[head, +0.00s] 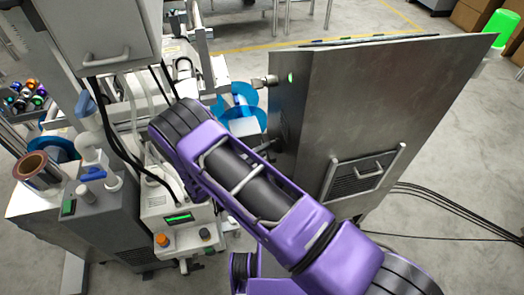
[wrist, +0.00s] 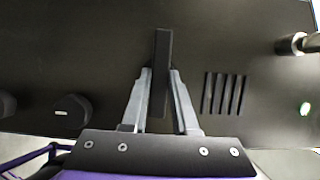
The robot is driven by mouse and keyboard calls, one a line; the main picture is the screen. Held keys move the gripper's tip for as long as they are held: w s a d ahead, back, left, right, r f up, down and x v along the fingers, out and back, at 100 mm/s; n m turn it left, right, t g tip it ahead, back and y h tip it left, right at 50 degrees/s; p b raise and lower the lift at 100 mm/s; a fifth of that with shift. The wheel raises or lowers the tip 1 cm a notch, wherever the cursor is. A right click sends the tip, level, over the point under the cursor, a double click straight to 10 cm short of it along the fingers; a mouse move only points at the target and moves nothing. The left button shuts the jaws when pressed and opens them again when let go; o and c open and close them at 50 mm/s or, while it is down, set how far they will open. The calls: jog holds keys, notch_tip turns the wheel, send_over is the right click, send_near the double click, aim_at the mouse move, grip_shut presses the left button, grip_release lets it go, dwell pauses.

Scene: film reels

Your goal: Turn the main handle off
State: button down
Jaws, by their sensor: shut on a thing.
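The main handle (wrist: 163,48) is a dark upright bar on a black panel (wrist: 230,35) in the wrist view. My gripper (wrist: 160,74) has its two grey fingers closed on either side of the bar, which stands nearly upright in that picture. The bar's upper end sticks out beyond the fingertips. In the head view the panel is the dark narrow side of a large steel cabinet (head: 400,95). My purple arm covers part of that view, and the handle cannot be made out there.
Slots (wrist: 224,93), a silver fitting (wrist: 292,44), a green light (wrist: 305,109) and black knobs (wrist: 72,108) surround the handle. Left of my arm stands a machine with blue reels (head: 238,98) and a grey control box (head: 172,212). Cables lie on the floor at right.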

jog(key=shift+f+m, duration=0.1)
jog(key=shift+m, duration=0.2)
jog(key=shift+w+a+f+m+g+h+b, duration=0.2)
jog(key=shift+m+g+h, duration=0.85)
jog(key=shift+m, duration=2.6)
jog(key=shift+w+d+f+m+g+h+b, duration=0.2)
jog(key=shift+m+g+h, duration=0.9)
jog(key=shift+m, duration=2.5)
jog(key=shift+w+a+r+m+g+h+b, duration=0.15)
jog(key=shift+m+g+h+b, duration=0.25)
jog(key=shift+m+h, duration=2.25)
jog(key=shift+s+f+m+y, duration=0.1)
jog(key=shift+m+y, duration=0.8)
jog(key=shift+m, duration=0.3)
jog(key=c, duration=0.7)
grip_release()
notch_tip(320, 180, up, 10)
jog(key=shift+p, duration=1.25)
